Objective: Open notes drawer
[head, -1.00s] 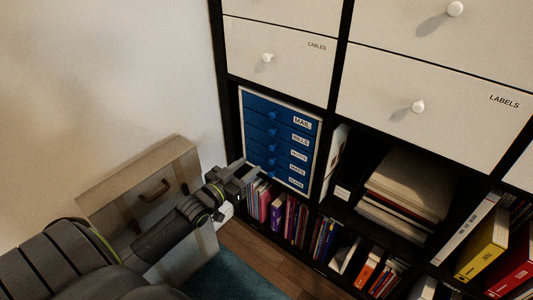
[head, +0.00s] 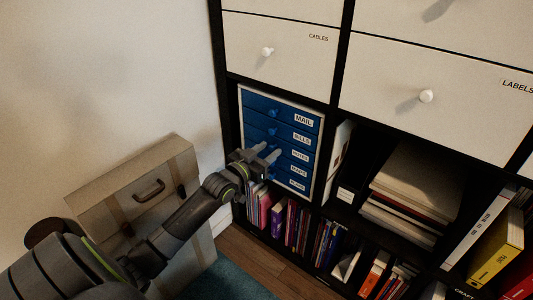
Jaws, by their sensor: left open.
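A small blue drawer unit with a pale frame stands in a cubby of the dark shelf. Its stacked drawers have blue knobs and white labels. The notes drawer (head: 291,152) is in the middle, below MAIL and BILLS and above two lower drawers. Its label is readable; its knob is hidden or hard to make out behind the gripper. My left gripper (head: 268,154) is open in front of the unit's left part, at about the notes drawer's height. I cannot tell whether it touches the knob. The drawers look shut. My right gripper is not in view.
The shelf's row below holds books (head: 297,223). A cubby to the right holds stacked papers (head: 415,185). White drawers marked CABLES (head: 285,45) and LABELS (head: 435,80) are above. A beige case (head: 140,190) stands by the wall, beneath my left arm.

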